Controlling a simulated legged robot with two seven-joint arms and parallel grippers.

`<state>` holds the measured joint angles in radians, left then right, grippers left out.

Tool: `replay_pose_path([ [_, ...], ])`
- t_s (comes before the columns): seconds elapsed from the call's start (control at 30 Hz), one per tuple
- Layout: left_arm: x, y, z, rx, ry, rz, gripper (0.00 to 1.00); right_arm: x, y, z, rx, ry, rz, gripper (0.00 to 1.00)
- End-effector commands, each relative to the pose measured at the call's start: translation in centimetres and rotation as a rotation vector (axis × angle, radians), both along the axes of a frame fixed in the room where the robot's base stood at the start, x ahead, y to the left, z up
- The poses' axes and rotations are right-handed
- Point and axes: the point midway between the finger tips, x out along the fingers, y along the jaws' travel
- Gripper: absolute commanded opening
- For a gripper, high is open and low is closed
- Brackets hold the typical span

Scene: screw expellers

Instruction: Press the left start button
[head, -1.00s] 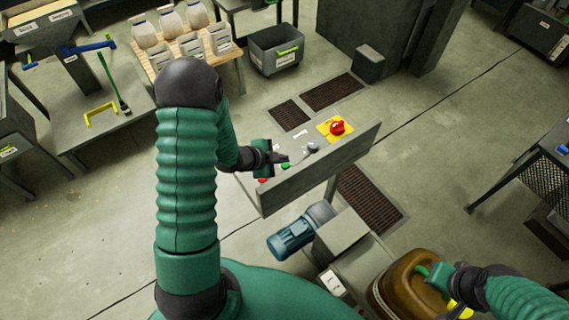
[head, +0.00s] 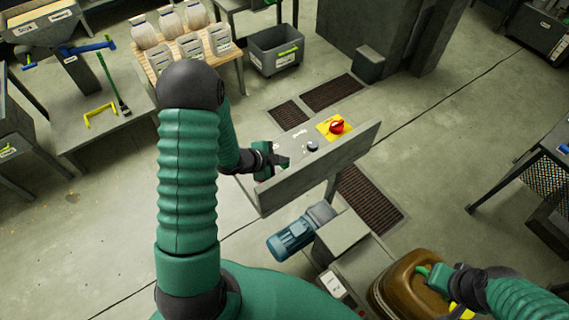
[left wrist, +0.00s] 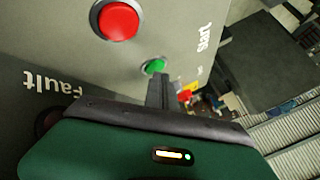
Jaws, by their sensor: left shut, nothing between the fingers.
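The grey control panel (head: 335,160) stands in the middle of the head view. In the left wrist view a small green button (left wrist: 154,66) sits beside the "Start" label (left wrist: 204,38), with a larger red button (left wrist: 118,20) near it. My left gripper (head: 281,161) is shut and empty at the panel's left end. Its fingers (left wrist: 158,88) reach up to the green button's lower edge in the wrist view; I cannot tell whether they touch it. In the head view the gripper hides the green button. My right gripper (head: 440,280) is at the brown canister; its jaws are unclear.
A red rotary switch (head: 337,127) on a yellow plate and a dark knob (head: 312,146) are farther along the panel. A blue motor (head: 291,240) is below it. The brown canister (head: 408,292) stands at lower right. A "Fault" label (left wrist: 53,82) is in the wrist view.

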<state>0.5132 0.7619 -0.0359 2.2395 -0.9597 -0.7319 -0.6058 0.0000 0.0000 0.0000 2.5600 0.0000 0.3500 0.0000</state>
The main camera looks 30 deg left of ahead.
Motion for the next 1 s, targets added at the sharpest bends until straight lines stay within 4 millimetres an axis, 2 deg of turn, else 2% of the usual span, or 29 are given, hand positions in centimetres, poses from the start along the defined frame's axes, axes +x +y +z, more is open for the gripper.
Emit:
replay_pose_path([
  [0.6, 0.0, 0.0, -0.5, -0.001, 0.002, -0.001, 0.0, 0.0, 0.0, -0.3, 0.0, 0.0, 0.0, 0.0],
  [1.0, 0.0, 0.3, 1.4, 0.0, 0.001, -0.001, 0.0, 0.0, 0.0, 1.4, 0.0, 0.0, 0.0, 0.0],
])
